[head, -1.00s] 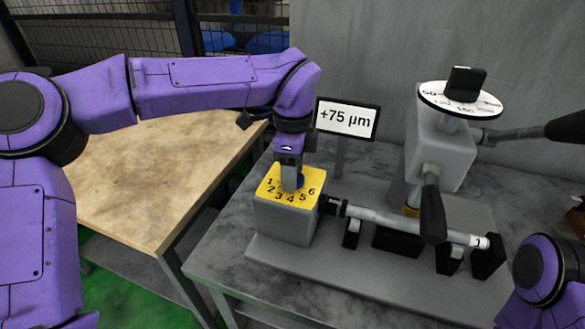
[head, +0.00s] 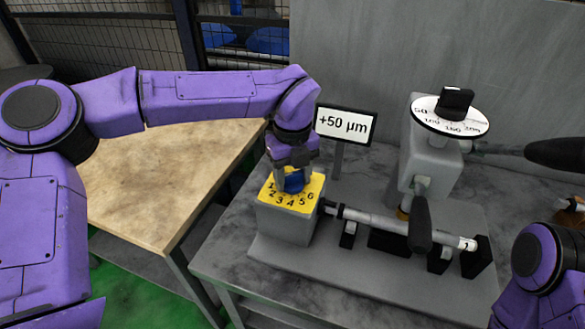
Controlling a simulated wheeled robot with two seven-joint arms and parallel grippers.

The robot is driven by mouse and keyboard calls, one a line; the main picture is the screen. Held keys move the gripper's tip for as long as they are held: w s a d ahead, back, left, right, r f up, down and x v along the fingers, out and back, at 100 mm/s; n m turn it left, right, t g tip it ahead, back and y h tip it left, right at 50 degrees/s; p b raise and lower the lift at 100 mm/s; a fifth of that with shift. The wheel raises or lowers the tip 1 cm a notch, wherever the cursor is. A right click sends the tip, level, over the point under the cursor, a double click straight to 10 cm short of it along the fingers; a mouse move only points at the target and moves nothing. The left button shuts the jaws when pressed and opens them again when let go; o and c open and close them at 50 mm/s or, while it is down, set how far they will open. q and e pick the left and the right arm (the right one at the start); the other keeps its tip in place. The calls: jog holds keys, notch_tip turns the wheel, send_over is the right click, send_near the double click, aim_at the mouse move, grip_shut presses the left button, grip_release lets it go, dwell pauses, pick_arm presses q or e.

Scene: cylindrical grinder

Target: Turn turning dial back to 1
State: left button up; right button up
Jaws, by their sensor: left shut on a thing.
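The turning dial is a blue knob (head: 293,182) on a yellow plate (head: 283,203) numbered 1 to 6, on top of a grey box (head: 285,225). My left gripper (head: 292,180) points down over the plate and is shut on the blue knob. The fingers hide part of the knob, so I cannot tell which number it points at. Of my right arm only a purple and black part shows at the lower right; its gripper is not in view.
A display (head: 346,125) behind the box reads +50 µm. Right of the box, a grey cylindrical shaft (head: 390,224) lies across black supports. A grey machine head (head: 428,160) carries a white scale disc (head: 450,116) with a black knob. A wooden table (head: 165,180) stands at left.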

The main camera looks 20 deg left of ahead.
aim_at(293, 174)
pick_arm(q)
jog(key=m+p, duration=0.2)
jog(key=m, duration=0.1)
jog(key=shift+r, duration=0.3)
jog(key=shift+f+m+p, duration=0.1)
jog(key=shift+m+p, duration=0.8)
jog(key=shift+m, duration=0.3)
jog(key=shift+f, duration=0.1)
jog(key=o, duration=1)
notch_tip(293, 174, up, 11)
jog(key=b, duration=0.1)
jog(key=shift+f, duration=0.2)
